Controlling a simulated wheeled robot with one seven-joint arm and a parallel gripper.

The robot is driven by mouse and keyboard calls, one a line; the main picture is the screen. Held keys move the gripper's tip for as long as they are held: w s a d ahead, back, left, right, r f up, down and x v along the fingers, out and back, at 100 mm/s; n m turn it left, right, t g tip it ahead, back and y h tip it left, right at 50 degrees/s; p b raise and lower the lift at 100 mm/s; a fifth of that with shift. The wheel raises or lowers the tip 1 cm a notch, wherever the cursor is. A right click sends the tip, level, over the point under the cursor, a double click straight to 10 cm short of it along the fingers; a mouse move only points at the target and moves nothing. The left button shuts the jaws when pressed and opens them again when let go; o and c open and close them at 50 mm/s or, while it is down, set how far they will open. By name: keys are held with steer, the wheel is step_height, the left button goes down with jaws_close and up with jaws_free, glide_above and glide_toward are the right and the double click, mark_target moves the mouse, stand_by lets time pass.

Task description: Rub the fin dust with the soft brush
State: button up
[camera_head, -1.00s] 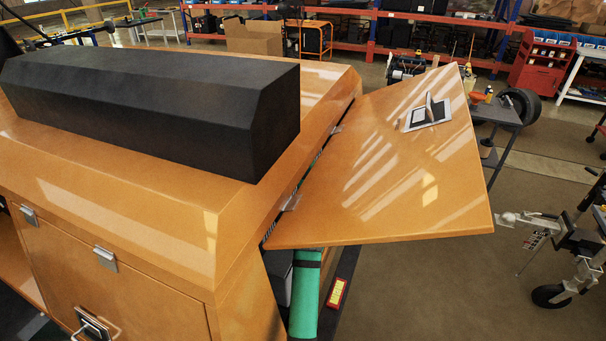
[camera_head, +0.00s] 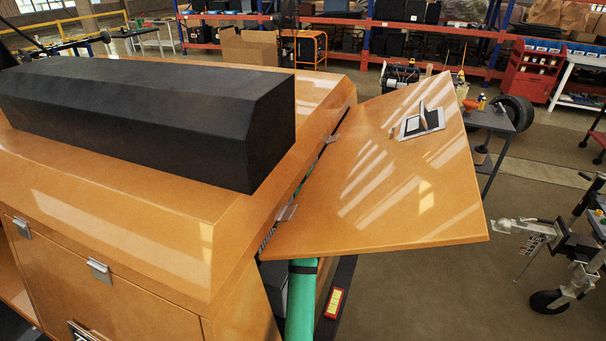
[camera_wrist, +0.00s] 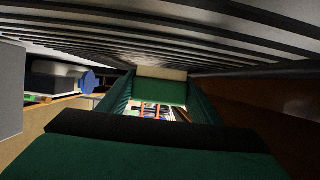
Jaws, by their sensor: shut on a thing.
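In the wrist view my gripper (camera_wrist: 160,84) has its dark green fingers shut on the soft brush (camera_wrist: 160,93), a small green block with a cream strip along its far, upper edge. The brush sits between the fingertips, just under a row of dark parallel fins (camera_wrist: 130,44) that spans the top of the view. The cream strip is close to the fins; I cannot tell whether it touches them. Pale grey shows between the fins, but I cannot make out the dust clearly. In the head view the gripper, brush and fins are hidden inside the orange cabinet (camera_head: 120,215).
The cabinet's side panel (camera_head: 400,180) is swung up and open over the arm's entry. In the wrist view a brown wall (camera_wrist: 265,125) stands close on the right, and a grey block (camera_wrist: 10,88) and a blue round part (camera_wrist: 89,81) lie left.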

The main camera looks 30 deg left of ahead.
steer(key=shift+s, duration=1.2)
steer(key=s+d, duration=0.2)
steer(key=s, duration=0.5)
steer(key=shift+d, duration=0.15)
